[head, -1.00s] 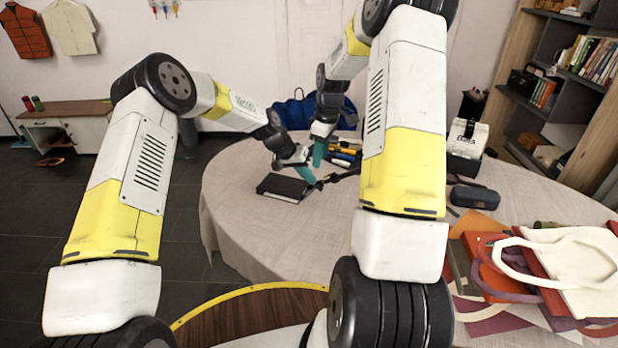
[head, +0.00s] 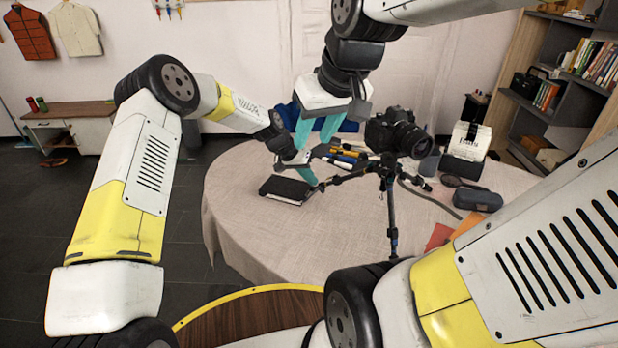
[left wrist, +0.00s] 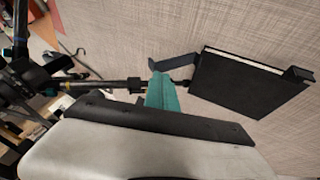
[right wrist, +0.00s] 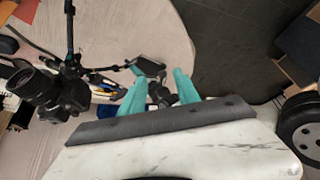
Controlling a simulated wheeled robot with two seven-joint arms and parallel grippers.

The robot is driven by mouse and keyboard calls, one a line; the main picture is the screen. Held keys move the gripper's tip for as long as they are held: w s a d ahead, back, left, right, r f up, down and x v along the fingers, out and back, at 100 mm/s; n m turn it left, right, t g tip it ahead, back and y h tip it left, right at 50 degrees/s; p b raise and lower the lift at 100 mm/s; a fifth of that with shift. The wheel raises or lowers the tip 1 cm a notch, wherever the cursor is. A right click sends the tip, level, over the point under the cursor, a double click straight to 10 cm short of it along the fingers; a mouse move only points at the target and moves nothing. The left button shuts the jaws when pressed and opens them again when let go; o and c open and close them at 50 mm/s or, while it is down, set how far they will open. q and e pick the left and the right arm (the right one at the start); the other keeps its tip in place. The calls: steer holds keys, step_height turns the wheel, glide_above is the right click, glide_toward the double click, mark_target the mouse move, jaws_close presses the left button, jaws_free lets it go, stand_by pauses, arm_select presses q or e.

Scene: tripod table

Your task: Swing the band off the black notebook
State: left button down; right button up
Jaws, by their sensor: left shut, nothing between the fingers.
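The black notebook (head: 283,189) lies closed on the round table, and its pale page edge shows in the left wrist view (left wrist: 245,62). A thin dark strip (left wrist: 175,67), perhaps the band, sticks out beside the notebook's left edge there. A dark piece (left wrist: 298,75) sits at the notebook's other end. My left gripper (head: 309,178) is shut and empty, its teal fingertips just beside the notebook and close to the strip; I cannot tell whether they touch. My right gripper (head: 317,127) is open and empty, raised above and behind the notebook; its spread fingers show in the right wrist view (right wrist: 157,88).
A black camera (head: 397,133) on a tripod stands right of the notebook, one leg reaching toward my left fingertips. Pens (head: 347,154) lie behind. A dark case (head: 477,199) and a white-and-black container (head: 466,150) stand at the right. The table front is clear.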

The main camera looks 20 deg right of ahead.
arm_select(q)
steer(key=shift+s+d+f, duration=0.1)
steer(key=shift+d, duration=0.1)
arm_select(e)
steer(key=shift+m+t+y, duration=0.3)
steer(key=shift+m+t, duration=0.1)
steer(key=shift+m, duration=0.4)
steer(key=s, duration=0.2)
steer(key=s+a, duration=0.1)
steer(key=s, duration=0.2)
steer(key=shift+s+a+f, duration=0.15)
steer(key=shift+s+a, duration=0.05)
steer(key=shift+s, duration=0.15)
